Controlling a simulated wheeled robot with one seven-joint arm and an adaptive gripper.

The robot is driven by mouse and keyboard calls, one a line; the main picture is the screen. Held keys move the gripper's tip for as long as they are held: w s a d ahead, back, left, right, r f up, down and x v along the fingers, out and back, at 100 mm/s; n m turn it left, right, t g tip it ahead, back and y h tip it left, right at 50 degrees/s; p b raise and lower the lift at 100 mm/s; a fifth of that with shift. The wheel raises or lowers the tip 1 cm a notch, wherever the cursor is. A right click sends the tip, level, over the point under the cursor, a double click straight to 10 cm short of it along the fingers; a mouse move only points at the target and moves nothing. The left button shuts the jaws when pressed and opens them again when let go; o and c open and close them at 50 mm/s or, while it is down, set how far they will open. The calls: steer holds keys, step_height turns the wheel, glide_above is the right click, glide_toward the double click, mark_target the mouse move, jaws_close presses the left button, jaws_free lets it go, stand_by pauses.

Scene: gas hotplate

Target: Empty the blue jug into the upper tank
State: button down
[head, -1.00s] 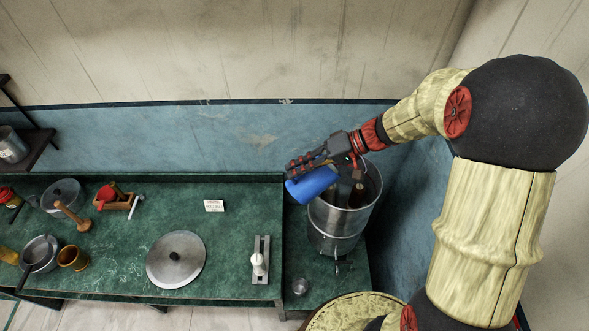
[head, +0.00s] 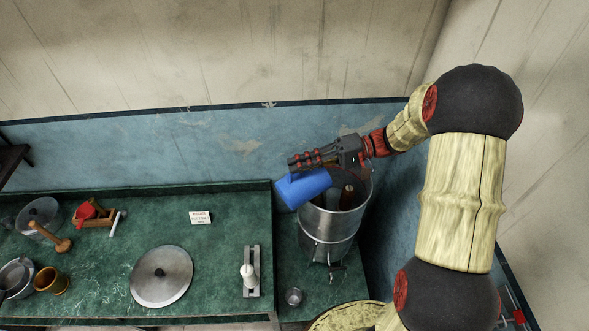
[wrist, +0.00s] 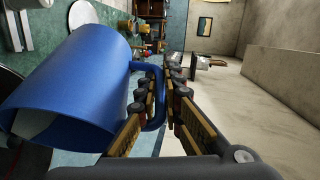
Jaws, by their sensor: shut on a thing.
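The blue jug (head: 303,187) lies tilted well over, near the left rim of the steel tank (head: 328,234). In the wrist view the jug (wrist: 75,85) has its open mouth facing back toward the camera, at the lower left. My gripper (head: 308,161) is above the jug in the head view. In the wrist view my gripper (wrist: 163,75) is shut on the jug's blue handle. In the head view the jug's right end overlaps the tank's open top. The jug's contents are not visible, nor is any stream clear.
A green counter (head: 215,265) runs to the left, with a round metal lid (head: 161,276), a small white sign (head: 200,217) and a metal plate with a white knob (head: 250,272). A small metal cup (head: 294,296) stands below the tank. A blue wall is close behind.

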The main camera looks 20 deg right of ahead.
mark_target(282, 188)
steer(key=shift+w+d+f+m+y+b, duration=0.1)
steer(key=shift+w+d+m+y+b, duration=0.15)
steer(key=shift+d+y, duration=0.35)
steer(key=shift+w+d+f+m+y+b, duration=0.1)
steer(key=shift+w+d+m+y+b, duration=0.15)
steer(key=shift+d+y, duration=0.35)
steer(key=shift+w+d+m+y+b, duration=0.1)
steer(key=shift+w+d+y+b, duration=0.2)
steer(key=shift+d, duration=0.5)
steer(key=shift+s, duration=0.1)
stand_by(0.8)
